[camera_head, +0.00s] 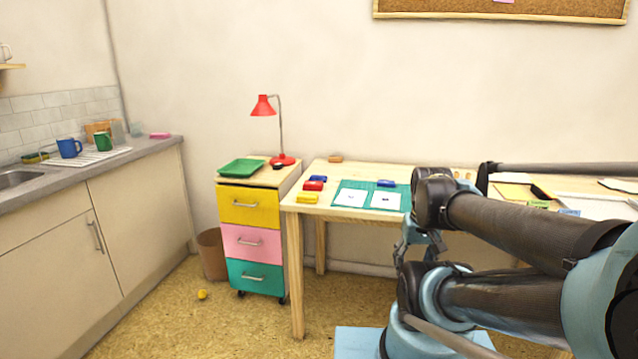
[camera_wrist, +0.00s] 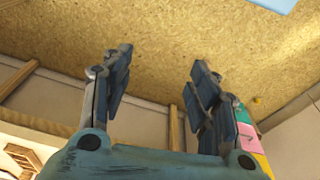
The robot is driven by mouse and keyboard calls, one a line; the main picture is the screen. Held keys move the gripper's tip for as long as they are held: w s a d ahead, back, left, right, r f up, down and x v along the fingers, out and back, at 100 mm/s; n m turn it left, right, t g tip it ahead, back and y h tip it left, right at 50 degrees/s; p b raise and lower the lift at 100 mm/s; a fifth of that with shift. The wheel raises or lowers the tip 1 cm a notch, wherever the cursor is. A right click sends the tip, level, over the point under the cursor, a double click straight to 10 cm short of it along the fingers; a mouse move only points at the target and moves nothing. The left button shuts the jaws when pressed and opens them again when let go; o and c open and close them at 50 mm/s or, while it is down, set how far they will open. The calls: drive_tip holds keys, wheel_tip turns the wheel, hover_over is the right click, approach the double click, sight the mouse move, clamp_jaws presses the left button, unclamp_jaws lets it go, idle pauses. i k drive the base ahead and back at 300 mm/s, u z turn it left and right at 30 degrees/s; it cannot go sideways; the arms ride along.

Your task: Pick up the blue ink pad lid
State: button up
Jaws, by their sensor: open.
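A small blue block-like piece (camera_head: 387,183) lies at the back edge of the green mat on the wooden table. Another small blue piece (camera_head: 318,178) lies left of the mat, behind a red pad (camera_head: 313,185) and a yellow pad (camera_head: 307,198). I cannot tell which blue piece is the lid; both are too small. My gripper (camera_wrist: 160,70) is open and empty in the wrist view, with floor and furniture legs behind its fingers. No blue ink pad shows there.
The green mat (camera_head: 349,186) bears two white sheets. My arm covers part of the table's right side, where papers lie. A drawer unit (camera_head: 251,207) with a red lamp (camera_head: 264,107) and green tray (camera_head: 241,168) stands left of the table. The floor between counter and table is mostly clear.

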sight(380, 182)
drive_tip(key=z, duration=2.1)
drive_tip(key=k, duration=0.6)
drive_tip(key=u, duration=1.8)
drive_tip(key=i, duration=1)
drive_tip(key=u, duration=0.05)
